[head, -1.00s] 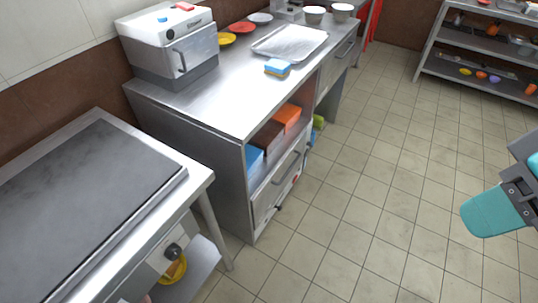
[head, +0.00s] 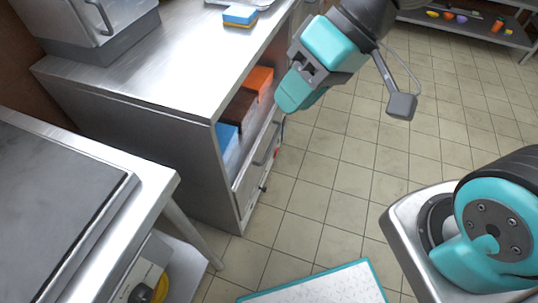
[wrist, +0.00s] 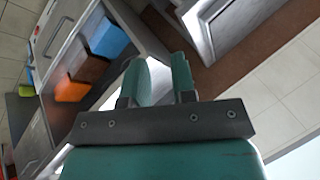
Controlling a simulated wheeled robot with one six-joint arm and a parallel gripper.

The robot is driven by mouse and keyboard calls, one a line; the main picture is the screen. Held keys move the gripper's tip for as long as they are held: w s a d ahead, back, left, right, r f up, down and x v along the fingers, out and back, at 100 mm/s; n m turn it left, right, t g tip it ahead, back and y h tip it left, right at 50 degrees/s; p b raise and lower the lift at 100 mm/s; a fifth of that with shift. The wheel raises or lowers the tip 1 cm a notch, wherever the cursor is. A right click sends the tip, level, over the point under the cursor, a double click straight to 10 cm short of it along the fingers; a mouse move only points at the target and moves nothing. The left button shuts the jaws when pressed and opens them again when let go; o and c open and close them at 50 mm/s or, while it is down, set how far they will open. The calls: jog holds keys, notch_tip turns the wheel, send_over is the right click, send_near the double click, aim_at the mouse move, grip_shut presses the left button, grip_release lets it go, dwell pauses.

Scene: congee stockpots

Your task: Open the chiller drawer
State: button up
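A steel drawer (head: 252,178) with a bar handle (head: 267,145) sits low in the counter front, below an open shelf. Its front looks flush with the counter, so it appears shut. I take it for the chiller drawer; no label is readable. My gripper (head: 290,95) hangs beside the counter, above and right of the drawer handle and apart from it. In the wrist view its two teal fingers (wrist: 161,80) show a gap with nothing held. The drawer front also shows tilted at the left of the wrist view (wrist: 63,28).
Blue, brown and orange boxes (head: 260,79) fill the shelf above the drawer. A steel counter top (head: 150,85) carries a sponge (head: 240,15) and a steel appliance (head: 90,25). A griddle table (head: 60,200) stands at left. The tiled floor (head: 340,190) before the drawer is clear.

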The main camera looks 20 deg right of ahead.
jog(key=w+f+m+t+y+b, duration=0.1)
jog(key=w+f+m+y+b, duration=0.15)
jog(key=f+b, duration=0.55)
jog(key=w+f+m+t+y+b, duration=0.1)
jog(key=w+f+b, duration=0.4)
jog(key=f, duration=0.6)
jog(key=m+t+h+b, duration=0.2)
jog(key=m+t+b, duration=1)
jog(key=b, duration=1.7)
send_near(272, 142)
jog(key=shift+m+g, duration=0.3)
jog(key=shift+m, duration=0.25)
jog(key=x, duration=1)
jog(key=shift+w+f, duration=0.15)
jog(key=shift+w, duration=0.1)
jog(key=shift+c, duration=0.5)
grip_shut()
